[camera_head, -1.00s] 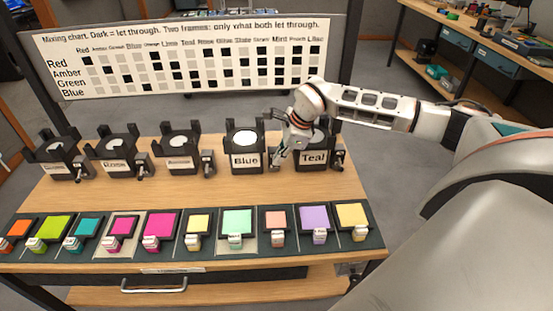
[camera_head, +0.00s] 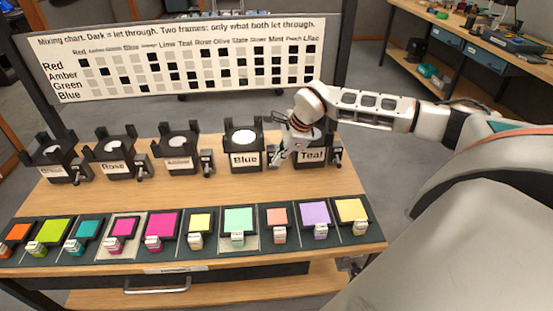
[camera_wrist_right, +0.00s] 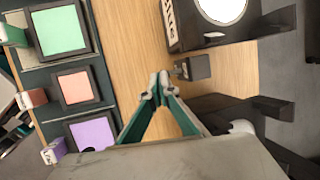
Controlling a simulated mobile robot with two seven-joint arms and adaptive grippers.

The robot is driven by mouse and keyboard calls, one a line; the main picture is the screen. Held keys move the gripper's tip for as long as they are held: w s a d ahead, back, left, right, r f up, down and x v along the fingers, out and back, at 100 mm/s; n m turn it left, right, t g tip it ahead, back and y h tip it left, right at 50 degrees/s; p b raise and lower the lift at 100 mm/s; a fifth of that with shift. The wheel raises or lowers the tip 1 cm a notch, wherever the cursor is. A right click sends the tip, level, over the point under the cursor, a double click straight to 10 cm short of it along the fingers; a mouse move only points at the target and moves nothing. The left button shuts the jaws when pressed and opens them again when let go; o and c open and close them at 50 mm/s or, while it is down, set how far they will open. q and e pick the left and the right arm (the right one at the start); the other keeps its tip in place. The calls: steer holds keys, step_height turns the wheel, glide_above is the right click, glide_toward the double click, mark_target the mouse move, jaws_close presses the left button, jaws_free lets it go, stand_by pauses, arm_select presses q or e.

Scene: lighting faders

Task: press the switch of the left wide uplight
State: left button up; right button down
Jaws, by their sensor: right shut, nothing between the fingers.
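Several black uplights with round white lenses stand in a row; I cannot tell which one the task means. The Blue uplight (camera_head: 243,160) is right of the middle, and its lens side shows in the wrist view (camera_wrist_right: 205,39). A small dark switch box (camera_wrist_right: 194,67) sits beside it, mostly hidden in the head view. My right gripper (camera_head: 274,165) is shut and empty, between the Blue and Teal (camera_head: 313,157) uplights. Its closed fingertips (camera_wrist_right: 158,84) appear close to the switch box; contact is not clear. My left gripper is not in view.
Other uplights stand left: Rose (camera_head: 114,168), a third (camera_head: 180,162) and a leftmost one (camera_head: 52,171). Coloured framed filters lie along the front on a dark strip (camera_head: 262,262). Bare wood (camera_head: 150,197) lies between. A mixing chart (camera_head: 180,58) stands behind.

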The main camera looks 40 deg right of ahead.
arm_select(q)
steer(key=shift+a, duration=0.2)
arm_select(e)
steer(key=shift+s+f, duration=0.15)
steer(key=shift+f, duration=0.15)
steer(key=shift+s+a+f, duration=0.2)
steer(key=shift+s+f, duration=0.05)
steer(key=shift+s+a+f, duration=0.15)
steer(key=shift+s+f, duration=0.05)
steer(key=shift+f, duration=0.3)
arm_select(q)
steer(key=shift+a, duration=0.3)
arm_select(e)
steer(key=shift+s+a+f, duration=0.1)
steer(key=shift+s+f, duration=0.05)
steer(key=shift+f, duration=0.7)
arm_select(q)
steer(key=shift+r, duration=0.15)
arm_select(e)
steer(key=shift+r, duration=0.1)
